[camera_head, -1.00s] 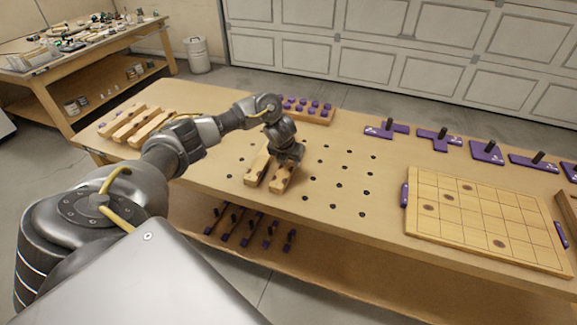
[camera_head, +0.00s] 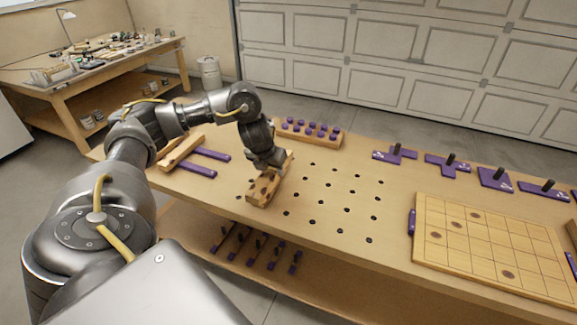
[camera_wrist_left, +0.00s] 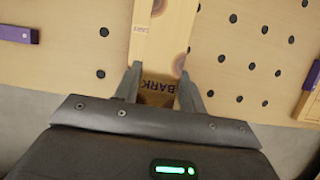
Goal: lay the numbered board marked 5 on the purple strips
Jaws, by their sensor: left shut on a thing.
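My left gripper (camera_head: 266,163) is shut on a pale wooden board (camera_head: 263,190) over the holed part of the bench. The board also shows in the left wrist view (camera_wrist_left: 164,32), with its near end between the fingertips (camera_wrist_left: 158,85) and dark lettering like "BARK" there. I cannot read a 5 on it. Whether it touches the bench is unclear. Two purple strips (camera_head: 203,163) lie on the bench to its left, partly beside another wooden board (camera_head: 180,150). A purple strip end (camera_wrist_left: 18,33) shows in the left wrist view. My right gripper is not in view.
A block with purple pegs (camera_head: 308,133) stands behind the gripper. A gridded board (camera_head: 490,245) and purple handled pieces (camera_head: 447,165) are at the right. Purple handled tools (camera_head: 255,248) sit on the lower shelf. Open, holed bench top lies right of the gripper.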

